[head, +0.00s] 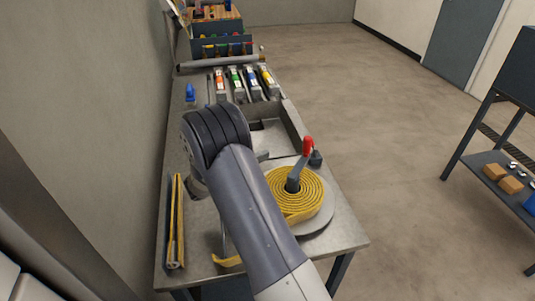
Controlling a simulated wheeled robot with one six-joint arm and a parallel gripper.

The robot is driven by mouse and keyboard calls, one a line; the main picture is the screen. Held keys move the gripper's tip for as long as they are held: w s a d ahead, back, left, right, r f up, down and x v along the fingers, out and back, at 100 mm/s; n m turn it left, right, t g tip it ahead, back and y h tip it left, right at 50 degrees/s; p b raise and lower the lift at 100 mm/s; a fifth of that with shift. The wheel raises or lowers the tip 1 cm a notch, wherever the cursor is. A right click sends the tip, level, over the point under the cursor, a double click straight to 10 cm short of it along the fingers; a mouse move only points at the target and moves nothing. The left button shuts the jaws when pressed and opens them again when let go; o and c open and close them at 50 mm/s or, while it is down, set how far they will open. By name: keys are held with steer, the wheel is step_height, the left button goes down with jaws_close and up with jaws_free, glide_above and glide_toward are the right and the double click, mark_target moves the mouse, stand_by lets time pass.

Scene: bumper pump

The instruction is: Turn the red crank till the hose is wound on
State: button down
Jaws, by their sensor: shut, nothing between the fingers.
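The red crank handle (308,146) stands up at the end of a grey crank arm, which rises to the upper right from the dark hub of the reel. The yellow hose (312,192) lies coiled in several turns around that hub on a round grey disc (322,217). A yellow length of hose (224,262) shows at the left near the bench's front edge. My arm crosses in front of the coil's left side and hides the stretch between. My gripper is hidden behind my arm, so its fingers do not show.
The reel sits on a grey bench (345,238) along the left wall. A yellow-edged folded piece (175,225) stands at left. Behind are an open tray (290,122), coloured-label items (236,82), a blue object (190,92) and bins. Floor at right is clear up to a shelf (490,160).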

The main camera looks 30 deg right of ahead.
steer(key=s+d+p, duration=0.2)
steer(key=d+p, duration=0.3)
steer(key=d, duration=0.4)
steer(key=shift+s+d, duration=0.25)
steer(key=shift+d, duration=0.15)
steer(key=shift+f+b, duration=0.15)
steer(key=shift+b, duration=0.3)
